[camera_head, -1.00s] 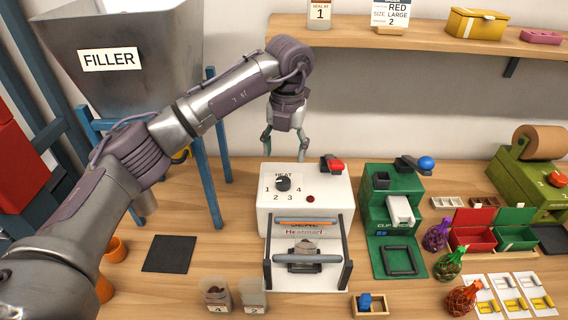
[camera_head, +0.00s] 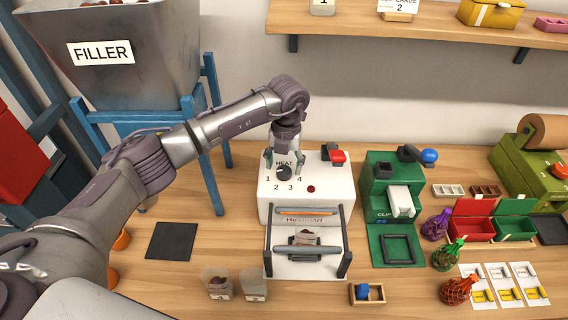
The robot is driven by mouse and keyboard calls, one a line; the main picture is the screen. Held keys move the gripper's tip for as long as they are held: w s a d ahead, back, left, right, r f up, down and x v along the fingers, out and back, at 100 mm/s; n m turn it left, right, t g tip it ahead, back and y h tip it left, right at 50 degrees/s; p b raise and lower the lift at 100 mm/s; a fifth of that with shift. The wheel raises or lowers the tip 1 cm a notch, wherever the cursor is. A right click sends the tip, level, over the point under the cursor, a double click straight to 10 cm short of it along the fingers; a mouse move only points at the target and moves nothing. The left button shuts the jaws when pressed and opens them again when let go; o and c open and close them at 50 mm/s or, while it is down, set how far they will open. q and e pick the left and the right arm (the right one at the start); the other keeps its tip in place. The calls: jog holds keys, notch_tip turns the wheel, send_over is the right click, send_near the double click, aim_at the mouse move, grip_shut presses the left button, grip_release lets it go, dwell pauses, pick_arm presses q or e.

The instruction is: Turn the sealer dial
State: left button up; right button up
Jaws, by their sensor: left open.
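The white heat sealer (camera_head: 335,205) stands on the bench at the middle of the head view. Its dark round dial (camera_head: 284,172) is on the top face, with the numbers 1 to 4 printed around it. A red-handled lever (camera_head: 337,156) and a small red button (camera_head: 311,189) are also on the top. My left gripper (camera_head: 284,168) points down at the dial, its open fingers on either side of it. I cannot tell whether the fingers touch the dial. A small bag (camera_head: 306,238) sits in the sealer's front frame. My right gripper is not in view.
The green clip machine (camera_head: 380,205) stands just right of the sealer. The filler hopper (camera_head: 120,60) on blue legs is at the left. Two cups (camera_head: 218,284) and a small wooden box (camera_head: 367,294) are in front. A dark mat (camera_head: 172,240) lies left of the sealer.

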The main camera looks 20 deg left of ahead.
pick_arm(q)
jog(key=shift+f, duration=0.95)
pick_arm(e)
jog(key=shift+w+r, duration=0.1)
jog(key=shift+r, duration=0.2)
pick_arm(q)
jog(key=c, duration=1.1)
jog(key=shift+c, duration=0.2)
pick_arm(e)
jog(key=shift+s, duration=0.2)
